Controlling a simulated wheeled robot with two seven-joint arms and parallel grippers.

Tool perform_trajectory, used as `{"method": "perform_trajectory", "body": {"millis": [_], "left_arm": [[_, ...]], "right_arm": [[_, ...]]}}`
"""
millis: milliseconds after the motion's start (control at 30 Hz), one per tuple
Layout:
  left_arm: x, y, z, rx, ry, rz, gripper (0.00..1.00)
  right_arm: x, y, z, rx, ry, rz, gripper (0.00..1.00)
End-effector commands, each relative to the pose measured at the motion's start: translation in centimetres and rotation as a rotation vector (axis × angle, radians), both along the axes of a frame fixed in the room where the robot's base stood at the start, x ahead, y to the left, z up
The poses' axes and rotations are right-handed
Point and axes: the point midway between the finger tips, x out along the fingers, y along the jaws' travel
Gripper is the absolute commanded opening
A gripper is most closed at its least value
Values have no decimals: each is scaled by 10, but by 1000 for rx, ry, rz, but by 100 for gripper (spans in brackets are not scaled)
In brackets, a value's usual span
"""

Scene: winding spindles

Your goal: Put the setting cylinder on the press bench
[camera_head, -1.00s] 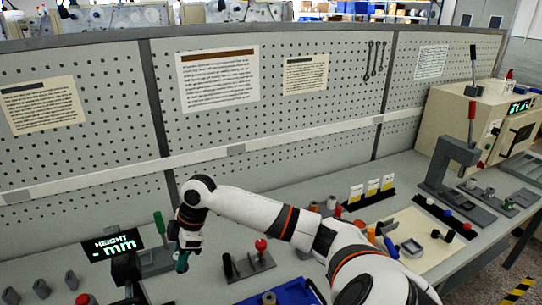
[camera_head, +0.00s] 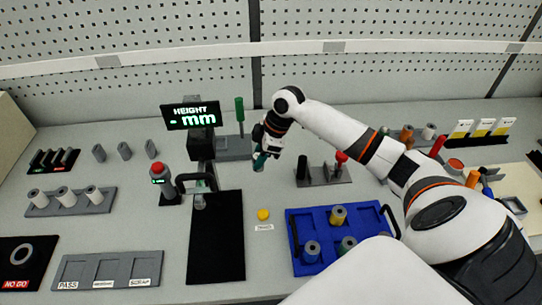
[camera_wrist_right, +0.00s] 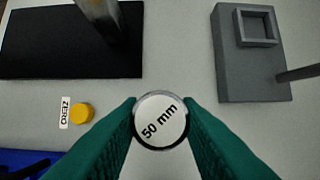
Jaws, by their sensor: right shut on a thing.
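The setting cylinder (camera_wrist_right: 160,120) shows in the right wrist view as a round white face marked "50 mm" with a metal rim. My right gripper (camera_head: 260,163) is shut on it, with green fingers on both sides of it in the right wrist view (camera_wrist_right: 160,125). In the head view the fingers point down above the table, just right of the grey plate (camera_head: 234,149). The cylinder cannot be made out there. I cannot pick out a press bench in the current views. My left gripper is not in view.
The grey plate carries a green-handled post (camera_head: 240,115) and a square recess (camera_wrist_right: 256,28). The height gauge display (camera_head: 191,115) stands left, with a black mat (camera_head: 216,255) before it. A yellow button (camera_head: 263,214) and blue tray (camera_head: 300,225) are nearer.

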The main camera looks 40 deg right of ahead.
Motion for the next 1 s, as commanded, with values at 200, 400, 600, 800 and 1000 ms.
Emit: {"method": "perform_trajectory", "body": {"millis": [200,400,600,800,1000], "left_arm": [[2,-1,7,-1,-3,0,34],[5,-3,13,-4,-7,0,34],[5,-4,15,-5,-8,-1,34],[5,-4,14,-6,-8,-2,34],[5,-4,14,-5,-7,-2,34]], "right_arm": [[1,0,-25,1,-2,-2,0],[0,1,-46,3,1,-2,0],[1,0,-64,0,-3,-1,0],[1,0,-64,0,-4,0,0],[0,0,-66,0,-2,-1,52]]}}
